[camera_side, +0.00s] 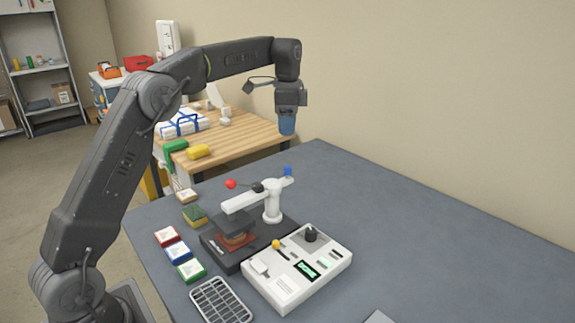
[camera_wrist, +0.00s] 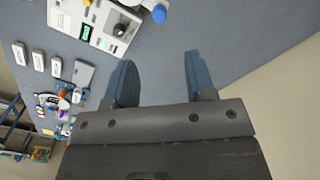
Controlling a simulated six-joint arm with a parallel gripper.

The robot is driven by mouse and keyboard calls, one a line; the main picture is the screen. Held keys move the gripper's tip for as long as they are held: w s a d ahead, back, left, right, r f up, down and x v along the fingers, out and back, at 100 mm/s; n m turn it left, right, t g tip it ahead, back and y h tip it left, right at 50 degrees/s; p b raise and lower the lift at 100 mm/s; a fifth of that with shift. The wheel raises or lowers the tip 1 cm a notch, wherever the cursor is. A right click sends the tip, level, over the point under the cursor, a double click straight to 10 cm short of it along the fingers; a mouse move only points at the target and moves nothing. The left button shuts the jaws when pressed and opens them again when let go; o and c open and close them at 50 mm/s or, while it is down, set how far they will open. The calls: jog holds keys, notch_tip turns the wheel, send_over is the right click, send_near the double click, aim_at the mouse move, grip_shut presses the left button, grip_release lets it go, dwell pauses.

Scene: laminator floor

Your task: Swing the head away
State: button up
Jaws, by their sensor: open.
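The press in the side view has a white swing arm (camera_side: 245,199) on a white post (camera_side: 272,205). The arm carries a dark square head (camera_side: 233,223), which sits over a reddish pad (camera_side: 238,241) on the dark base (camera_side: 222,256). A red ball knob (camera_side: 231,184) stands out on a dark lever, and a blue cap (camera_side: 288,171) is at the arm's other end. My gripper (camera_side: 287,126) is high above and behind the press, apart from it. In the wrist view my gripper (camera_wrist: 158,75) is open, with nothing between its blue fingers; a blue round part (camera_wrist: 159,13) shows beyond them.
A white control box (camera_side: 297,268) with a green display stands right of the base. Small labelled boxes (camera_side: 178,252), a sponge (camera_side: 195,215) and a wire rack (camera_side: 221,302) lie left and in front. A wooden bench (camera_side: 237,138) is behind. The table's right side is mostly clear.

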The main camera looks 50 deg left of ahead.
aim_at(288, 167)
notch_tip(288, 167, down, 12)
dwell(0.4)
jog(key=shift+c, duration=0.4)
grip_shut()
